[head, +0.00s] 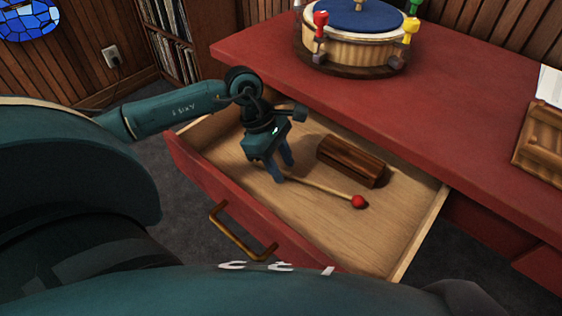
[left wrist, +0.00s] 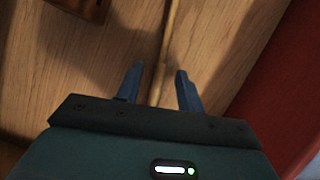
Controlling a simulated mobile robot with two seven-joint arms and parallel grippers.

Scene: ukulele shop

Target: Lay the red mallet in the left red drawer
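The red mallet (head: 325,189), a thin wooden stick with a round red head, lies inside the open left red drawer (head: 405,228). Its red head points to the right, toward the drawer's front right part. My left gripper (head: 281,172) is in the drawer at the handle's far left end, pointing down. In the left wrist view the two fingers (left wrist: 159,78) are apart, with the mallet's handle (left wrist: 168,40) running between them, and a gap shows on each side. The mallet's head is outside that view. My right gripper is not in view.
A dark brown wooden block (head: 351,160) lies in the drawer behind the mallet. The red desk top (head: 440,125) overhangs behind the drawer. A round drum (head: 352,45) with coloured pegs stands on it, and a wooden box (head: 540,145) at the right. The drawer's brass handle (head: 240,235) faces me.

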